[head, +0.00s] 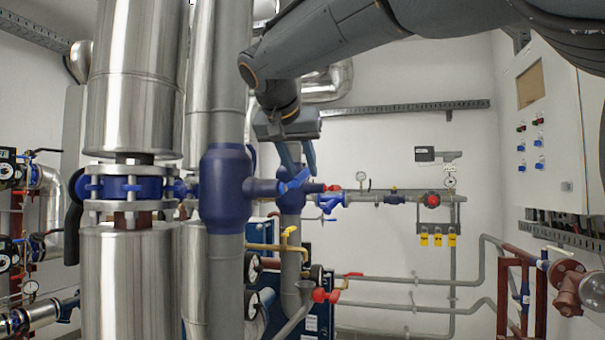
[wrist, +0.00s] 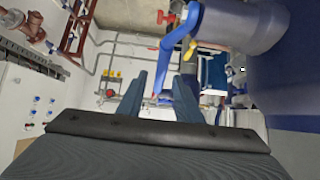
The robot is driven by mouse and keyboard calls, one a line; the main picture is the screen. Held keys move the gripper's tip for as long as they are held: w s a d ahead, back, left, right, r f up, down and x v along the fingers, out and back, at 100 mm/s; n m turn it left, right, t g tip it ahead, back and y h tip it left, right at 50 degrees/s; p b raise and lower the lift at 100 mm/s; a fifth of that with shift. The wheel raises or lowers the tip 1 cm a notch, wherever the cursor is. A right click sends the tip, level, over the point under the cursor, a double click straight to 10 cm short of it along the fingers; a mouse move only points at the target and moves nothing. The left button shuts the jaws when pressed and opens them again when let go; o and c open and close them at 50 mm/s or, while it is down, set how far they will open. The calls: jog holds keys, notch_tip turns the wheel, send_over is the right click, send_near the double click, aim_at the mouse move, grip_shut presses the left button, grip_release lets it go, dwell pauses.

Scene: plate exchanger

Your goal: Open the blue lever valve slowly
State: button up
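The blue lever valve (head: 225,188) sits on a vertical grey pipe left of the middle in the head view, its stem pointing right. Its blue lever (head: 296,181) is at the end of the stem. In the wrist view the lever (wrist: 178,36) comes down from the stem at the top, and its lower part shows between my fingers. My gripper (head: 301,172) points down at the lever, its two blue-grey fingers apart. In the wrist view my gripper (wrist: 159,92) is also open, with nothing clasped. I cannot tell whether a finger touches the lever.
A thick silver-clad pipe (head: 133,270) with a blue flange stands left of the valve. Behind are a yellow-handled valve (head: 290,234), a red knob (head: 326,296) and wall piping. A white control cabinet (head: 560,120) is at the right. The wall area (head: 385,160) right of my gripper is fairly clear.

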aim_at(295, 183)
jog(key=b+v, duration=0.1)
jog(key=v, duration=0.5)
dwell(0.4)
jog(key=w+d+r+n+t+y+p, duration=0.1)
jog(key=w+d+r+n+t+p, duration=0.1)
jog(key=d+r+n+p, duration=0.3)
jog(key=s+d+f+g+y+b, duration=0.1)
jog(key=d+f+g+b, duration=0.15)
jog(key=f, duration=1.25)
jog(key=s+d+f+g+b, duration=0.15)
jog(key=d+f, duration=0.25)
jog(key=f, duration=1.2)
jog(key=s+d+f+g, duration=0.2)
jog(key=s+f+g, duration=0.1)
jog(key=s+f, duration=0.9)
jog(key=s+d+f+m+g+y, duration=0.1)
jog(key=s+d+f+g, duration=0.2)
jog(key=s+f, duration=0.8)
notch_tip(295, 183, down, 9)
jog(key=shift+s+r+g+y+b, duration=0.2)
jog(key=shift+s+g+y+b, duration=0.2)
jog(key=shift+g, duration=0.3)
